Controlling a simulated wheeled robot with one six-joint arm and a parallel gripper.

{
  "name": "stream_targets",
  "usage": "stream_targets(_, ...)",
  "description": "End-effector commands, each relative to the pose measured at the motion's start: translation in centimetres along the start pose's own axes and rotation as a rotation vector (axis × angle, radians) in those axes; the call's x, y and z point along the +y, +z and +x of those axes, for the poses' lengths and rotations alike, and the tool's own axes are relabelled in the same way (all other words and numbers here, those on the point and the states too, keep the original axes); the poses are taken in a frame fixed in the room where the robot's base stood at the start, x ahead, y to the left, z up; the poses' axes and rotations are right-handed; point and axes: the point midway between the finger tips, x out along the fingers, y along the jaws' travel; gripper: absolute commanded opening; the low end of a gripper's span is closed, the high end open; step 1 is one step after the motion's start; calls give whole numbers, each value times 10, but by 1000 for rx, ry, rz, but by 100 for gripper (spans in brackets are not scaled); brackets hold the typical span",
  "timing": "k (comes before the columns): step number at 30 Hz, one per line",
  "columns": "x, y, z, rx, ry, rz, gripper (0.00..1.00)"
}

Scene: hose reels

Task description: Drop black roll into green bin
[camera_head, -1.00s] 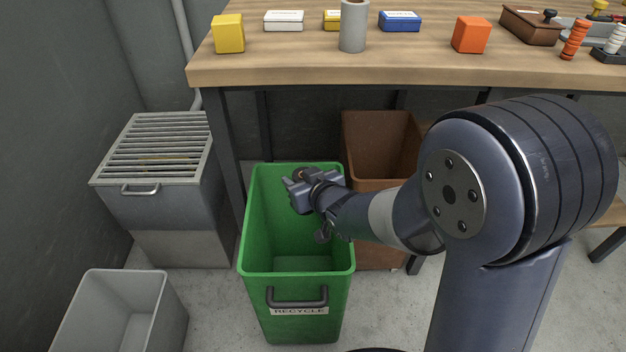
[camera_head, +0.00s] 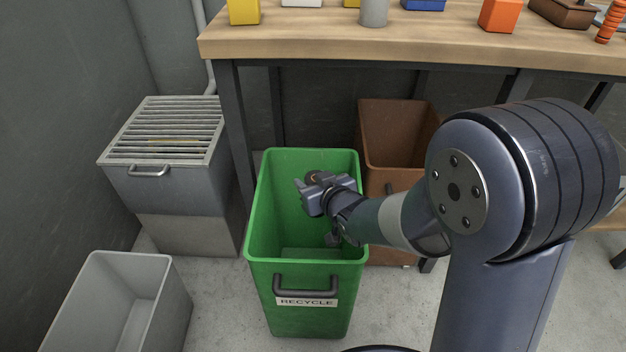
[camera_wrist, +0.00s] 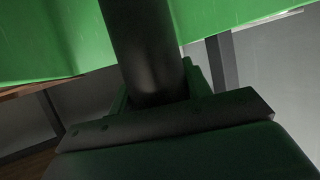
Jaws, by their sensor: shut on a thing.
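The green bin (camera_head: 352,270) stands on the floor in front of the bench, open at the top, with a dark handle and a RECYCLE label. My gripper (camera_head: 308,188) is over the bin's opening, near its right side. It is shut on the black roll (camera_wrist: 145,50), which shows as a dark cylinder in the wrist view with green bin wall behind it. In the head view only a small dark end of the roll (camera_head: 314,176) with an orange centre shows; the rest is hidden by the gripper. I cannot tell how far below the rim the gripper is.
A brown bin (camera_head: 400,180) stands right behind the green bin. A grey box with a slatted top (camera_head: 165,150) stands at left, and an open grey bin (camera_head: 75,325) at lower left. The wooden bench (camera_head: 430,50) behind carries several blocks and a grey cylinder (camera_head: 374,12).

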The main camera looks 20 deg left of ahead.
Motion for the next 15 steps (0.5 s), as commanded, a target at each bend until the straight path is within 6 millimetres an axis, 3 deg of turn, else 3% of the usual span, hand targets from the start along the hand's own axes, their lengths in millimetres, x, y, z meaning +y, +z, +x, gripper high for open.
stream_targets(9,0,0,0,0,0,0,71)
stream_targets(15,0,0,0,-1,0,0,72)
